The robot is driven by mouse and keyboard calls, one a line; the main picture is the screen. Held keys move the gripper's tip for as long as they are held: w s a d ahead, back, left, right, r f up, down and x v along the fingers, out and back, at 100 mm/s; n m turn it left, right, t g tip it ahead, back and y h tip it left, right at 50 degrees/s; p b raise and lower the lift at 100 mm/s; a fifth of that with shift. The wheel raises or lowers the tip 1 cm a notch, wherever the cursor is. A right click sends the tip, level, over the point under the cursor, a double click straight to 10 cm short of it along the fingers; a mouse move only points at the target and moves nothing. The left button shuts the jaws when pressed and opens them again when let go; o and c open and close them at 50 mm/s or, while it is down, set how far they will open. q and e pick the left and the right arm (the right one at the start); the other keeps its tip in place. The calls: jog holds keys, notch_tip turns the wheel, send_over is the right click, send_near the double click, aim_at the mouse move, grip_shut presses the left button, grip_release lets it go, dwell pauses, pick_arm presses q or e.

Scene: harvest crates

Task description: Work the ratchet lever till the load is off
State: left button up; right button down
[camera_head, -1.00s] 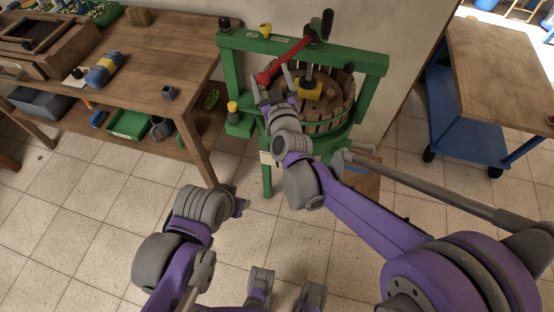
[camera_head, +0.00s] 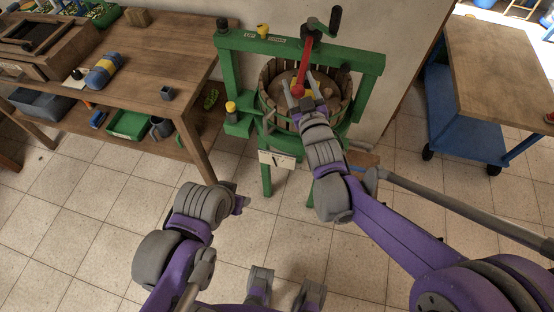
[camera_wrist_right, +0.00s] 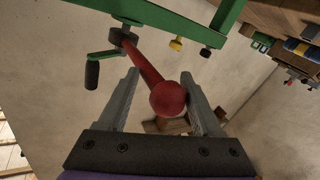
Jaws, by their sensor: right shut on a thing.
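The red ratchet lever (camera_head: 306,65) hangs from the top beam of a green press (camera_head: 231,75), its ball end towards me. In the right wrist view the lever's red ball (camera_wrist_right: 168,99) sits between the fingers. My right gripper (camera_head: 300,84) is shut on that ball end, over the slatted wooden basket (camera_head: 344,92). A dark-handled crank (camera_head: 335,19) sits at the top of the screw. My left gripper (camera_head: 240,205) is low at left centre, apart from everything; its fingers are unclear.
A wooden bench (camera_head: 150,52) stands left, with a blue-yellow roll (camera_head: 104,70), a small grey cup (camera_head: 167,93) and a green bin (camera_head: 130,124) below. A blue cart (camera_head: 453,121) stands right. A small sign (camera_head: 277,160) hangs on the press front. Tiled floor is clear between.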

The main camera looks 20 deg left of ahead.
jog(key=d+b, duration=0.1)
jog(key=d, duration=0.1)
jog(key=d+b, duration=0.1)
jog(key=d, duration=0.1)
jog(key=shift+w+f+b, duration=0.3)
jog(key=shift+w+b, duration=0.05)
jog(key=d+b, duration=0.1)
jog(key=d, duration=0.1)
jog(key=w+d+b, duration=0.1)
jog(key=b, duration=0.1)
jog(key=shift+w+d, duration=0.15)
jog(key=shift+d, duration=0.25)
jog(key=shift+a, duration=0.1)
